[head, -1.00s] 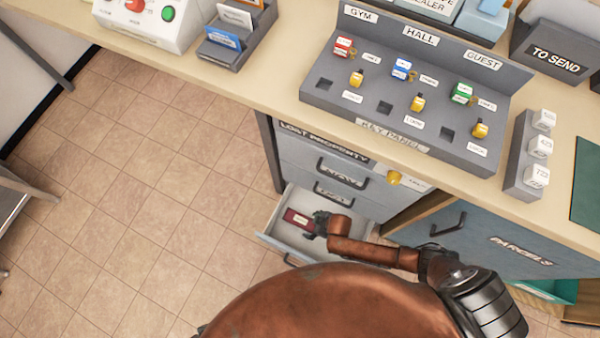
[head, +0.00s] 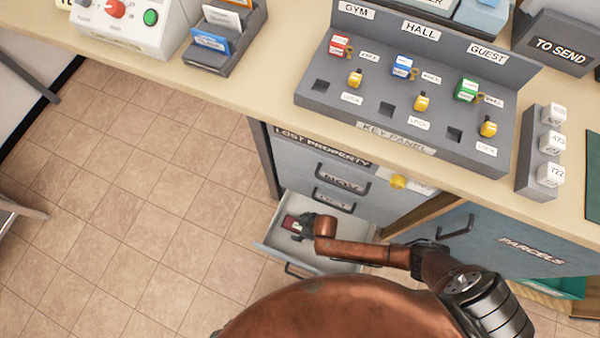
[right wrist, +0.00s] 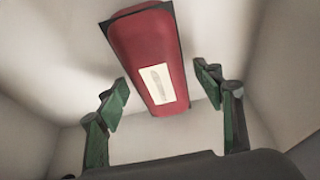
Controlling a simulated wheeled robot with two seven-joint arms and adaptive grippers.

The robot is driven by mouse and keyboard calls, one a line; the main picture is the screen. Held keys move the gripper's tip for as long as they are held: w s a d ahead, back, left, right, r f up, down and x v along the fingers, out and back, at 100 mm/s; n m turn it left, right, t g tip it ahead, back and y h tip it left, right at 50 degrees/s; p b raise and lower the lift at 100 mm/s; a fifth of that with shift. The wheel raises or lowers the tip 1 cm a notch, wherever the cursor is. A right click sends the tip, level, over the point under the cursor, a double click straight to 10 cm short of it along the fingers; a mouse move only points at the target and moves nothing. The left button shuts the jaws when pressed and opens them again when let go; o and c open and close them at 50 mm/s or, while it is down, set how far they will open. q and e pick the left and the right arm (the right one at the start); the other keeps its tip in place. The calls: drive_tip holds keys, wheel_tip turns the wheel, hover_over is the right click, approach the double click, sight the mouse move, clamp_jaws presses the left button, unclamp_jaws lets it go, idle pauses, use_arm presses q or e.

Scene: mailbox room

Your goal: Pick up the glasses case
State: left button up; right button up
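The glasses case is a dark red, long box (right wrist: 150,60) with a pale label, lying in the open bottom drawer (head: 335,262) of the lost property cabinet. In the head view only part of the case (head: 290,222) shows beside my gripper. My right gripper (head: 301,228) is inside the drawer area, over the case's near end. In the right wrist view my right gripper (right wrist: 160,92) is open, with its green-padded fingers apart on either side of the case's labelled end and not touching it. My left gripper is not in view.
The drawer walls stand close around my right gripper. The counter above holds the key panel (head: 395,150) with several coloured tags. The parcels door (head: 500,245) is to the right. Tiled floor (head: 150,200) is clear at left.

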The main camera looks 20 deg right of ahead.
drive_tip(key=c, duration=1.1)
drive_tip(key=shift+c, duration=0.2)
